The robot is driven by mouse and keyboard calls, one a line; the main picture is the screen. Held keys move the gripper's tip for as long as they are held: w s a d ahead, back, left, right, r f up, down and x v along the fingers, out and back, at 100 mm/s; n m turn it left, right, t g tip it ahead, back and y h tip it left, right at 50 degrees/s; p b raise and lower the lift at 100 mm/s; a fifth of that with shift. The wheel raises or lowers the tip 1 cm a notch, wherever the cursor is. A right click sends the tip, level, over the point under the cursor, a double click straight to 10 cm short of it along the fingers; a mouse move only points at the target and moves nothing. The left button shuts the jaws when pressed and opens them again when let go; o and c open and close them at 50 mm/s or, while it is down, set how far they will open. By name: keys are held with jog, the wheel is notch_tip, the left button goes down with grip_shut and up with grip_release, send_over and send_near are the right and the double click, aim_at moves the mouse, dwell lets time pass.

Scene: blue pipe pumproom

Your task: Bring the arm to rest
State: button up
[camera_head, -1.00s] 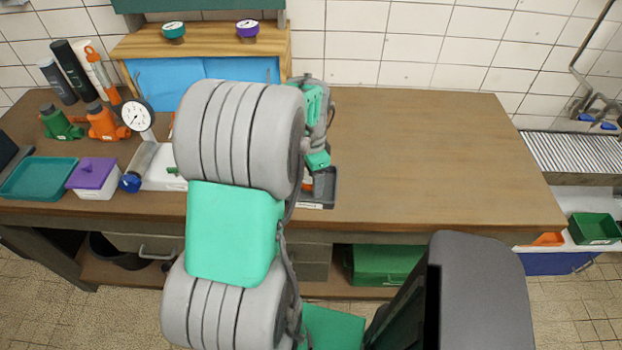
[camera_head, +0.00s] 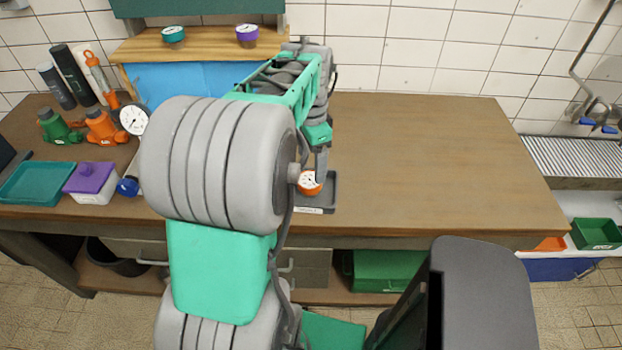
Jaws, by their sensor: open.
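My arm reaches from the bottom of the view up over the workbench (camera_head: 430,150), left of its middle. Its thick grey and green links cover much of the bench's left part. My gripper (camera_head: 319,162) is at the arm's far end, partly hidden behind the links. It is open and points down above a small dark tray (camera_head: 329,198). An orange gauge (camera_head: 310,183) with a white face sits in or over the tray, just below the gripper. I see no grip on it.
At the left stand a purple-lidded box (camera_head: 92,180), a teal tray (camera_head: 38,183), green (camera_head: 58,127) and orange valves (camera_head: 104,130) and a dial gauge (camera_head: 134,118). A shelf (camera_head: 205,43) with two gauges stands behind the arm. The bench's right half is clear.

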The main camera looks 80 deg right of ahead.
jog(key=shift+r, duration=1.6)
